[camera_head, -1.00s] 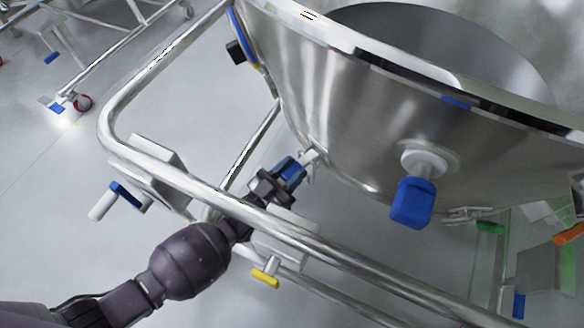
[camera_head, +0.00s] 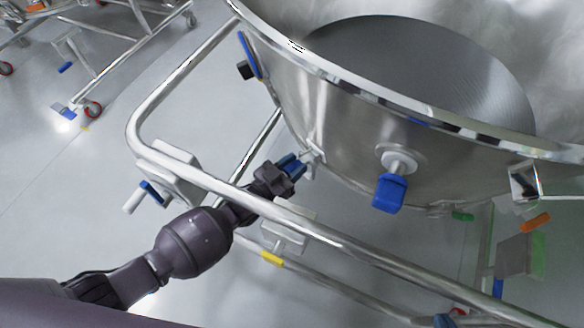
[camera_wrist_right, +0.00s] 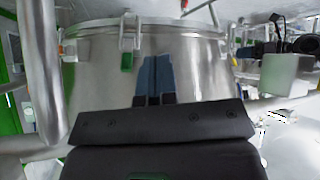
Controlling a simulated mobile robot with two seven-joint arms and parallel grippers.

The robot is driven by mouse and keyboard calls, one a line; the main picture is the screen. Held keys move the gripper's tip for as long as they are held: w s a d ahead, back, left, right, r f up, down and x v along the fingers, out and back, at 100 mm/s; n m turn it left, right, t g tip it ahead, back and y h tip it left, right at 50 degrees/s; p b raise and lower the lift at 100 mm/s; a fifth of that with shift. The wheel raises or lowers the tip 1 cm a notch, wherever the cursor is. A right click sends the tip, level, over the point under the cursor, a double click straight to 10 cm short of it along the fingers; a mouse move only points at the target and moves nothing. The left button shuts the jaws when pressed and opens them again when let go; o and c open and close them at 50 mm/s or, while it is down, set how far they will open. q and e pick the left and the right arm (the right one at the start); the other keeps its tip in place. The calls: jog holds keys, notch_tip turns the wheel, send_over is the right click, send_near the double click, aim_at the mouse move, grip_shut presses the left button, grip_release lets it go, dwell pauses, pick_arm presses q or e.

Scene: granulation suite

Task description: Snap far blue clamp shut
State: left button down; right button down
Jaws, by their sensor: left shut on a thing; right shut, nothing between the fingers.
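A metal clamp (camera_head: 314,155) sits on the side of the large steel bowl (camera_head: 345,140). My left gripper (camera_head: 291,165) reaches over the frame rail to this clamp and is shut at its outer end. The blue there may be my fingertips or the clamp's handle; I cannot tell which. The clamp's closure is too small to judge. In the right wrist view, my right gripper (camera_wrist_right: 154,80) is shut and empty, its blue fingers together in front of the steel vessel. A latch with a green handle (camera_wrist_right: 127,61) is to their left.
A thick steel rail (camera_head: 215,185) runs around the bowl below my left wrist. A blue strip (camera_head: 249,54) is on the bowl's left side. A wheeled frame stands at upper left.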

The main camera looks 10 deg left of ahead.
pick_arm(q)
jog(key=shift+w+d+r+g+y+p, duration=0.1)
jog(key=shift+w+r+g+y+p, duration=0.1)
jog(key=shift+r+p, duration=0.25)
jog(key=shift+w+r+g+y+p, duration=0.1)
jog(key=shift+r+g+p, duration=0.15)
jog(key=shift+r, duration=0.3)
jog(key=shift+p, duration=0.35)
jog(key=shift+s+f+g+y, duration=0.1)
jog(key=shift+f+g+y, duration=0.05)
jog(key=shift+g+y, duration=0.2)
jog(key=shift+f, duration=0.2)
jog(key=c, duration=0.8)
grip_release()
pick_arm(e)
jog(key=shift+s+d+r+m, duration=0.25)
jog(key=shift+s+d+m, duration=0.1)
jog(key=shift+s+m, duration=0.2)
